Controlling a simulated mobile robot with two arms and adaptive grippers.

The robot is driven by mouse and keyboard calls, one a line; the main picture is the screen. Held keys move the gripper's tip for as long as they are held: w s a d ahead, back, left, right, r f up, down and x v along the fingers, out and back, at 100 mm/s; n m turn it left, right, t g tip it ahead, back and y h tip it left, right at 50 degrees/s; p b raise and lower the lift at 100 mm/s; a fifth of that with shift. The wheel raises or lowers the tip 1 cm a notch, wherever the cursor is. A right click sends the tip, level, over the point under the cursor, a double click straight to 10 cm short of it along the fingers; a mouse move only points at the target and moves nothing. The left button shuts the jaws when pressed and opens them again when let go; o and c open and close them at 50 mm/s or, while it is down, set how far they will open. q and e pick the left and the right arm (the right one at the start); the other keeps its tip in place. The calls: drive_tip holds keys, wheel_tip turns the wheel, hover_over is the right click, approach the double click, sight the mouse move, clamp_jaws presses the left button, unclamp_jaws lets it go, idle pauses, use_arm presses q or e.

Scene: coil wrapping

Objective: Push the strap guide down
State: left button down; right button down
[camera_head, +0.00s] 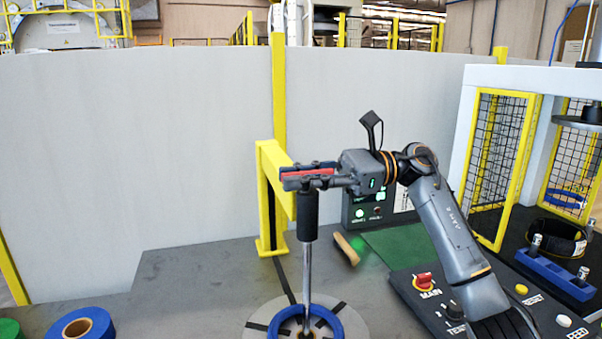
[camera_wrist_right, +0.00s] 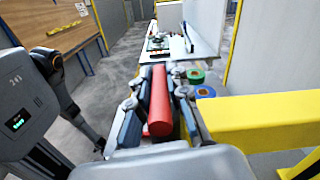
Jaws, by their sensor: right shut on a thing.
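The strap guide looks to be the upright tool with a black sleeve (camera_head: 308,215) and a slim metal rod. Its lower end reaches into a blue ring (camera_head: 334,320) on a grey round plate (camera_head: 262,322). My right gripper (camera_head: 308,177) lies level at its top, shut on a red bar. The red bar (camera_wrist_right: 159,103) shows between the fingers in the right wrist view. Whether bar and sleeve are one piece is hidden by the fingers. A grey arm part (camera_wrist_right: 22,115) at the left of that view may belong to my left arm; its fingers cannot be made out.
A yellow post (camera_head: 268,190) stands just behind the gripper. A control panel (camera_head: 400,290) and a black-and-yellow caged press (camera_head: 500,160) are at right. A blue roll (camera_head: 98,325) lies at front left. The grey table between roll and plate is clear.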

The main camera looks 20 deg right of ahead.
drive_tip(key=shift+a+f, duration=0.1)
drive_tip(key=shift+f, duration=0.2)
drive_tip(key=c, duration=1.3)
unclamp_jaws()
drive_tip(key=shift+r, duration=0.1)
use_arm(q)
drive_tip(key=shift+w, duration=0.45)
use_arm(e)
drive_tip(key=d, duration=1.2)
drive_tip(key=shift+w, duration=0.25)
